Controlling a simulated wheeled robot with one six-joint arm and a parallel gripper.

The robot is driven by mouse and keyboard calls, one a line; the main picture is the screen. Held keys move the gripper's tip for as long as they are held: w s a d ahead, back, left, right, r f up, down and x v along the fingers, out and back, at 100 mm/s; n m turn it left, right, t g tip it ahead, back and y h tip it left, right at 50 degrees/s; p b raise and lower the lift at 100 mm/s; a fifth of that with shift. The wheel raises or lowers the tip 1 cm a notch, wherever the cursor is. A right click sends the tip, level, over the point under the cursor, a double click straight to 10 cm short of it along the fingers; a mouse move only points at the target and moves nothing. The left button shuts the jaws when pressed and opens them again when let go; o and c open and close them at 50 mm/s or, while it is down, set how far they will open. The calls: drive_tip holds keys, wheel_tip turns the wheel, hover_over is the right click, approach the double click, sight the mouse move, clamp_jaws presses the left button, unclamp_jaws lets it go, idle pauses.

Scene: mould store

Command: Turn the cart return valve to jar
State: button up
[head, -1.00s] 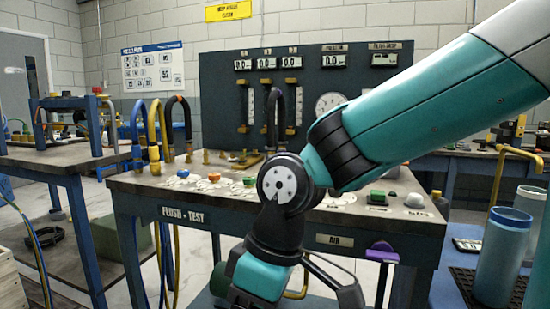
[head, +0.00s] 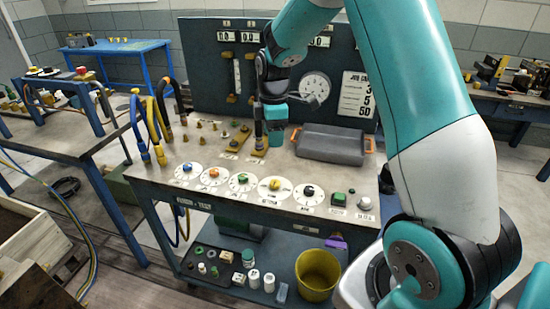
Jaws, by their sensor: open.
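The flush and test cart (head: 145,185) stands in the middle of the head view. Along its front edge is a row of dials with coloured knobs: blue (head: 187,168), orange (head: 214,172), green (head: 242,178), yellow (head: 275,184) and black (head: 309,191). Their labels are too small to read, so I cannot tell which is the return valve or its setting.
A grey tray with orange handles (head: 330,150) sits on the cart's right side. Hoses (head: 150,130) rise at its left. A green button (head: 339,199) is right of the dials. A yellow bucket (head: 318,275) and small containers fill the lower shelf. The gauge board (head: 205,75) stands behind.

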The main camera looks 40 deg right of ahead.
sight(275, 182)
drive_tip(key=f+p, duration=0.1)
drive_tip(key=f, duration=0.4)
drive_tip(key=f+p, duration=0.1)
drive_tip(key=f, duration=0.5)
drive_tip(key=f+p, duration=0.1)
drive_tip(key=f, duration=0.5)
drive_tip(key=shift+w+d+f, duration=0.1)
drive_tip(key=shift+w+d, duration=0.05)
drive_tip(key=shift+d, duration=0.2)
drive_tip(key=c, duration=0.9)
